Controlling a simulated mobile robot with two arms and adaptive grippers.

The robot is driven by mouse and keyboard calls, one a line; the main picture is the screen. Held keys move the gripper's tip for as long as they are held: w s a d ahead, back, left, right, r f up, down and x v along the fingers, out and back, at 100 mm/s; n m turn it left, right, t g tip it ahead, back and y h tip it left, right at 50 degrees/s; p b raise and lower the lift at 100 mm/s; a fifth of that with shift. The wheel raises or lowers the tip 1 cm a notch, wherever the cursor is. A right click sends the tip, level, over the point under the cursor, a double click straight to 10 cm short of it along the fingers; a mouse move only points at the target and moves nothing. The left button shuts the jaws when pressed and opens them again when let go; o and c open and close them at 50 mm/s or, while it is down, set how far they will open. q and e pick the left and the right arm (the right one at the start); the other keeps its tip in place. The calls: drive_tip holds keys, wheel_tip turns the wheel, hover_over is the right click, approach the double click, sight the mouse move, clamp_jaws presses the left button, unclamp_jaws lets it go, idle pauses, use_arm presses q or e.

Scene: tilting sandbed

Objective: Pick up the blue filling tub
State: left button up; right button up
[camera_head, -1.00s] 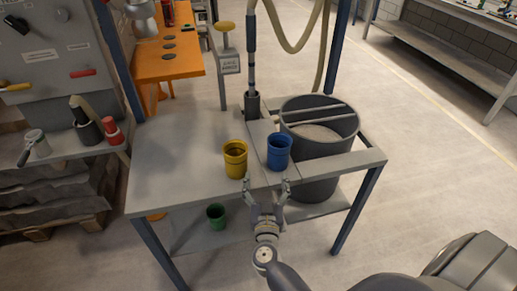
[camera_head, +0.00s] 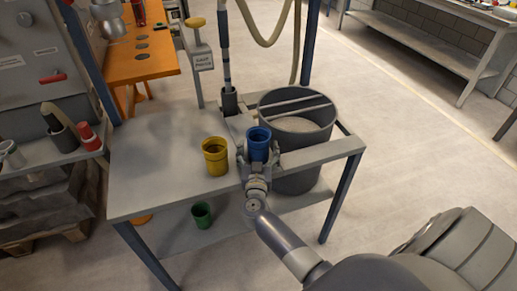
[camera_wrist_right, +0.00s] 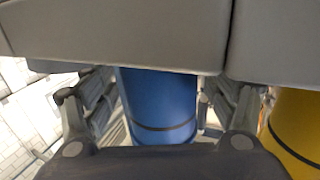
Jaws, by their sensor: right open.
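The blue filling tub (camera_head: 257,142) stands upright on the grey table (camera_head: 150,165), near its right side. My right gripper (camera_head: 257,158) is at the tub, with its fingers on either side of it. In the right wrist view the blue tub (camera_wrist_right: 160,105) sits between the two open fingers (camera_wrist_right: 155,110). A gap shows beside the tub at the fingers, so it does not look gripped. The tub's lower part is hidden by the gripper in the head view. My left gripper is not in view.
A yellow tub (camera_head: 215,156) stands close to the left of the blue one. A large grey bin (camera_head: 297,150) with sand is behind right. A hose nozzle (camera_head: 229,102) stands behind. A green tub (camera_head: 201,215) is below the tabletop. The table's left part is clear.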

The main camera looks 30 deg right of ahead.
drive_tip(key=shift+w+d, duration=0.2)
drive_tip(key=shift+w, duration=0.15)
drive_tip(key=shift+c, duration=0.5)
drive_tip(key=c, duration=1.1)
drive_tip(key=shift+r, duration=0.1)
